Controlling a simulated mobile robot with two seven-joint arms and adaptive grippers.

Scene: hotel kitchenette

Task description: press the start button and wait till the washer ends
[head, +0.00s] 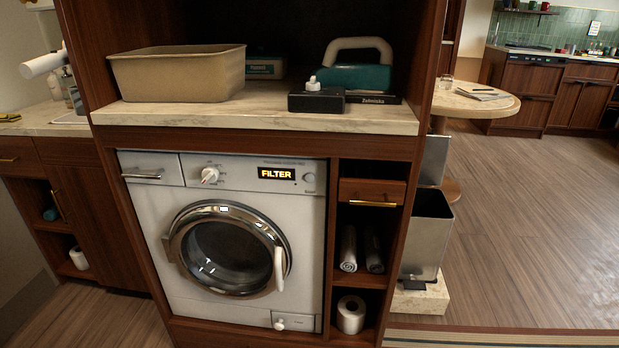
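A white front-loading washer (246,240) stands built into a wooden cabinet. Its round door (228,250) with a chrome ring looks shut, and a white handle (279,268) is at its right side. The display (276,174) is lit and reads "FILTER". A round button (309,178) sits just right of the display. A white dial (209,175) is left of the display. A small flap with a white knob (280,325) is at the washer's lower right. Neither of my grippers is in view.
The counter above the washer holds a beige bin (178,76), a black box with a white knob (316,98) and a teal case (354,77). An open metal bin (425,236) stands right of the cabinet. The floor at right (530,220) is clear.

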